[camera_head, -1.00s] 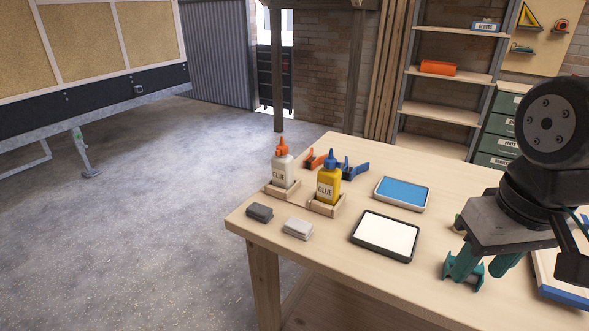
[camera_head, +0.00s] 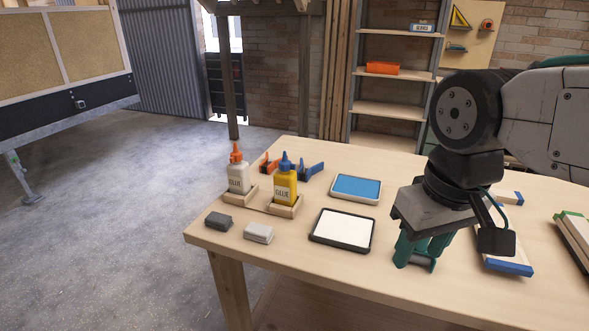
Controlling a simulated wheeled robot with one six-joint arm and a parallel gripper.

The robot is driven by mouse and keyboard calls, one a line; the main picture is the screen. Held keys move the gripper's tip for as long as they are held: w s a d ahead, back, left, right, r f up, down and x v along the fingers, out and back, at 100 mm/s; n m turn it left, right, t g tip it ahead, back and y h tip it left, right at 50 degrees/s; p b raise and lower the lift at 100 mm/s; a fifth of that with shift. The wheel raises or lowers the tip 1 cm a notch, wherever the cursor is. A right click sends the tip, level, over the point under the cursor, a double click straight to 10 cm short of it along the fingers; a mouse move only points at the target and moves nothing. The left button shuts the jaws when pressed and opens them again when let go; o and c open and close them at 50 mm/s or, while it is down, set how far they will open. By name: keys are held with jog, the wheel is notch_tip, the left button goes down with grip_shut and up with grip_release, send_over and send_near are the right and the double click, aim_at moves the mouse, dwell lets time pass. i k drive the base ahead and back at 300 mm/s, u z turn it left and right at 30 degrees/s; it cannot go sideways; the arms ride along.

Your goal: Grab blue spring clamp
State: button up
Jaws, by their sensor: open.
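The blue spring clamp (camera_head: 311,170) lies on the far side of the workbench (camera_head: 330,285), behind the yellow glue bottle (camera_head: 285,187) and partly hidden by it. An orange spring clamp (camera_head: 268,165) lies just to its left. My gripper (camera_head: 415,258) has teal fingers pointing down at the bench, near the front right of the white tray. It is open, and nothing shows between the fingers. It is well to the right of the blue clamp and nearer the camera.
A white glue bottle (camera_head: 238,175) and the yellow one stand in wooden holders. A blue-topped tray (camera_head: 356,188) and a dark-rimmed white tray (camera_head: 342,230) lie between clamp and gripper. Dark (camera_head: 218,221) and light grey (camera_head: 258,233) blocks sit near the left edge. Blue-ended boards (camera_head: 508,262) lie right.

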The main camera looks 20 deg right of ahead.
aim_at(301, 171)
jog(key=u, duration=0.95)
jog(key=k, duration=1.25)
jog(key=u, duration=1.1)
jog(key=i, duration=0.85)
jog(key=z, duration=0.45)
jog(key=i, duration=1.15)
jog(key=z, duration=1.55)
jog(key=i, duration=0.8)
jog(key=z, duration=0.9)
